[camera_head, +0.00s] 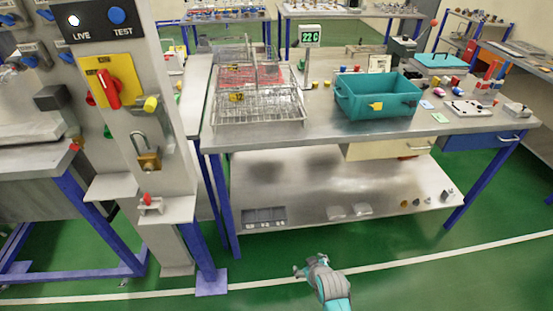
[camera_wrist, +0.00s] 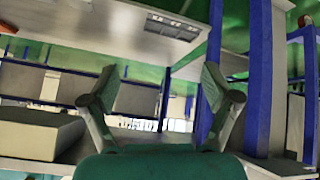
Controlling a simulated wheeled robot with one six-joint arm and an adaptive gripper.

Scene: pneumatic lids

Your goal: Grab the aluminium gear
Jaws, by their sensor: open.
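I cannot make out the aluminium gear for certain. Several small metal parts (camera_head: 432,197) stand in a loose row on the right part of the bench's lower shelf, some brassy and some grey; they are too small to tell apart. My gripper (camera_head: 308,265) is low over the green floor in front of the bench, well short of the shelf and to the left of these parts. In the wrist view my gripper (camera_wrist: 158,85) has its two fingers spread wide with nothing between them.
The lower shelf (camera_head: 300,180) has a grey divided tray (camera_head: 264,217) at left and pale blocks (camera_head: 348,211) mid-front. Above, the bench top holds wire baskets (camera_head: 258,102) and a teal bin (camera_head: 377,96). A grey post with switches (camera_head: 135,120) stands left. The floor in front is clear.

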